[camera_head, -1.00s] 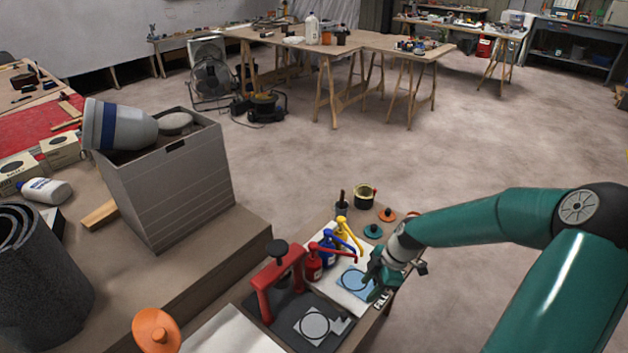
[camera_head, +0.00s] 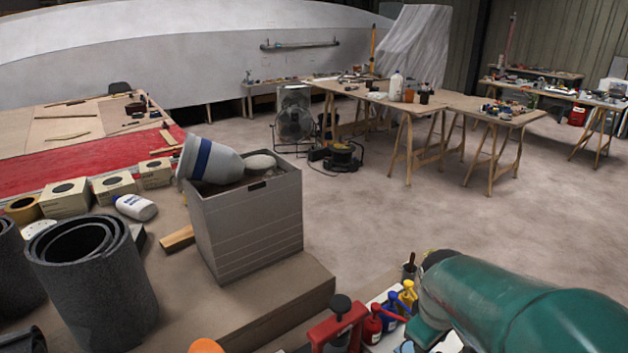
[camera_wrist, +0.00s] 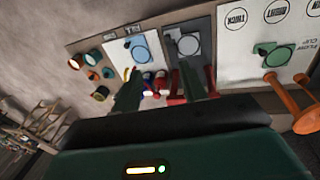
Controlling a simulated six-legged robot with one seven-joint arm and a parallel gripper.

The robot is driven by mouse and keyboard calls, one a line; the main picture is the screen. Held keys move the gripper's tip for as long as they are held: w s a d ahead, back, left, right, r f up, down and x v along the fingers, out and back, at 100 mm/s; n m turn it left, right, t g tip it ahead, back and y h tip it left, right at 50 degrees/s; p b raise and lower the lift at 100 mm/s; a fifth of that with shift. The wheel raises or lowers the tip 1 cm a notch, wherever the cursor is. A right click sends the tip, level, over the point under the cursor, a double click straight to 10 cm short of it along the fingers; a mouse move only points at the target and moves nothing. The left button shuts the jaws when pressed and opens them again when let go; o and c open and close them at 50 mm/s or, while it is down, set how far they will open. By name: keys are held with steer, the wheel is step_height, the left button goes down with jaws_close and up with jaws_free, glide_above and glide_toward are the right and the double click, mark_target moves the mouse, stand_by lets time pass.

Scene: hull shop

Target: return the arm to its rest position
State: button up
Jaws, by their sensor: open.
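In the head view my green arm (camera_head: 515,305) reaches in at the lower right, and its gripper end is hidden or out of the picture. In the wrist view my gripper (camera_wrist: 160,78) shows two dark green fingers spread apart with nothing held between them. Beyond the fingers is a bench board with white labelled panels (camera_wrist: 228,60), a grey panel with a circle (camera_wrist: 189,45) and a red press (camera_wrist: 175,98). Small red and blue pump bottles show past the fingertips. The gripper looks apart from these things.
In the head view the red press (camera_head: 338,326) and pump bottles (camera_head: 390,314) stand beside my arm. A grey box (camera_head: 248,222) with a tilted tub (camera_head: 208,160) and dark rolls (camera_head: 90,285) stand at left. Open floor (camera_head: 400,225) lies beyond, before trestle tables (camera_head: 455,103).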

steer(key=s+a+r+m+t+y, duration=0.1)
steer(key=s+a+r+m+t, duration=0.2)
steer(key=s+a+r+m, duration=0.3)
steer(key=s+r, duration=0.3)
steer(key=r, duration=0.1)
steer(key=shift+a+r+m+t+y, duration=0.2)
steer(key=shift+m+t+y, duration=0.1)
steer(key=shift+t, duration=0.1)
steer(key=shift+d, duration=0.15)
stand_by(0.4)
